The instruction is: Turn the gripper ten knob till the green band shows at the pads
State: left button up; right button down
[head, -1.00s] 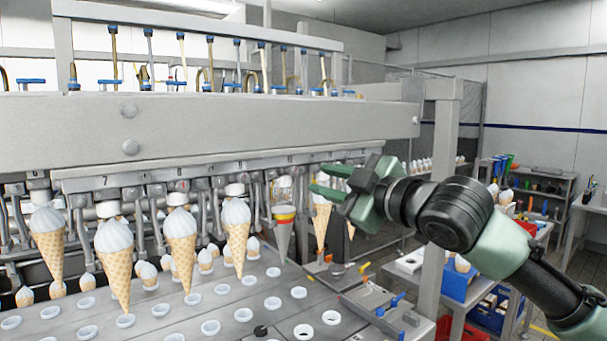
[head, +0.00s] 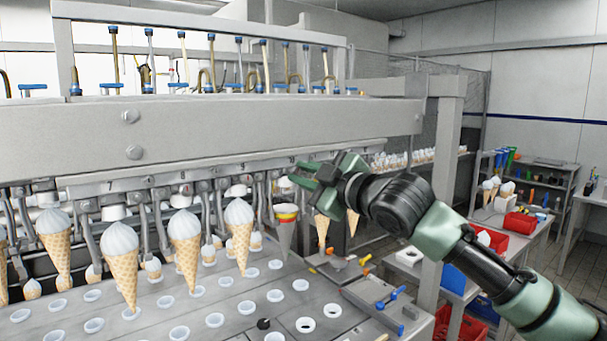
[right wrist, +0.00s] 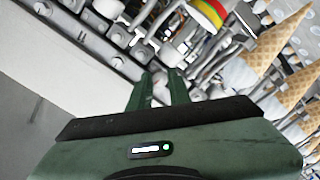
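A grey test cone (head: 285,236) with coloured bands (head: 287,212) hangs in a station under the rail. Red and yellow show in the head view; the right wrist view shows red, yellow and green bands (right wrist: 209,13) at the top. My right gripper (head: 297,175) is just above and to the right of the bands, its two green fingers apart and pointing left. The knob above the cone is not clearly seen behind the fingers. My left gripper is out of view.
Several filled ice cream cones (head: 187,250) hang along the rail (head: 150,182) to the left. A steel plate with white-ringed holes (head: 214,320) lies below. A grey upright post (head: 443,190) stands close to my right arm. Tables with red bins (head: 519,223) are at the right.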

jog(key=shift+r+n+p, duration=0.25)
jog(key=shift+n+p, duration=0.65)
jog(key=shift+p, duration=0.7)
jog(key=shift+f, duration=0.1)
jog(key=shift+f+n, duration=0.15)
jog(key=shift+n, duration=0.15)
jog(key=c, duration=1.6)
grip_release()
jog(key=b+v, duration=0.3)
jog(key=v, duration=0.4)
jog(key=shift+s+d, duration=0.25)
jog(key=shift+s, duration=0.05)
